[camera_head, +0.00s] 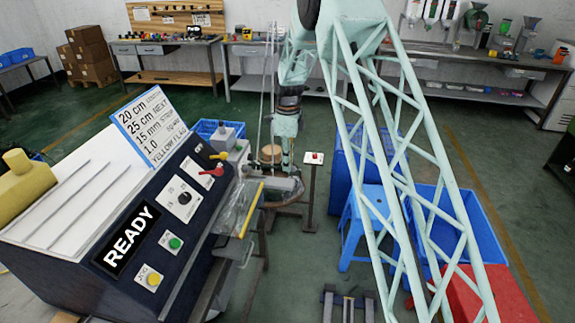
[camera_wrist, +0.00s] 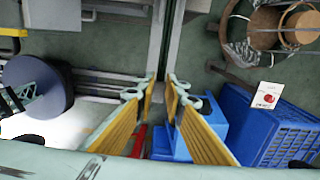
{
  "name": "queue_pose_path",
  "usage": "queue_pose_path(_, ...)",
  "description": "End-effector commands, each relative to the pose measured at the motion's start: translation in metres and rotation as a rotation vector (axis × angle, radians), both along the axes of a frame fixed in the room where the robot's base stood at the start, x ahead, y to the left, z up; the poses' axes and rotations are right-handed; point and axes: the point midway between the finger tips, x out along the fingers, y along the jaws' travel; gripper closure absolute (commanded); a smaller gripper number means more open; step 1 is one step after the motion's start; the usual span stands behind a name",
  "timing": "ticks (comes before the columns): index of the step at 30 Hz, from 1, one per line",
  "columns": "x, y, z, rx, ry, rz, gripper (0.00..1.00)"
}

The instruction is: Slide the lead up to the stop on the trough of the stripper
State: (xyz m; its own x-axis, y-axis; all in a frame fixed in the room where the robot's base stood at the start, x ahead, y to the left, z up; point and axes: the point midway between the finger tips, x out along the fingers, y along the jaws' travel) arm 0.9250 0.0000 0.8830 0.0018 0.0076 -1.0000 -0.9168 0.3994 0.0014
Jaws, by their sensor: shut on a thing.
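My gripper (camera_head: 287,163) hangs pointing down beyond the right end of the dark console, close to a grey metal part (camera_head: 284,186). In the wrist view its two yellow-padded fingers (camera_wrist: 161,92) lean together with a narrow gap at the tips. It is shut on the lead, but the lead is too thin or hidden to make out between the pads. I cannot clearly identify the stripper's trough or its stop; a small grey unit (camera_head: 229,134) stands at the console's far end. Whether the lead touches anything is not visible.
The console's READY display (camera_head: 129,239) and a lettered sign (camera_head: 151,123) stand at left. A small post with a red button (camera_head: 314,158) is right of the gripper. A blue stool (camera_head: 362,213) and blue crate (camera_head: 452,222) stand at right. A wooden spool (camera_wrist: 262,28) is upper right.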

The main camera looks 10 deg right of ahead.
Motion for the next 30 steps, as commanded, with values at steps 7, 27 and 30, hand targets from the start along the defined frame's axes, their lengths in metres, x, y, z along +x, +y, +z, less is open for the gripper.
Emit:
queue_pose_path(7, 0.0, 0.0, 0.001, 0.0, -0.001, 0.0, 0.99)
queue_pose_path(27, 0.0, 0.0, -0.034, 0.001, -0.001, 0.001, 0.99)
queue_pose_path(30, 0.0, 0.0, -0.042, 0.001, -0.001, 0.001, 0.99)
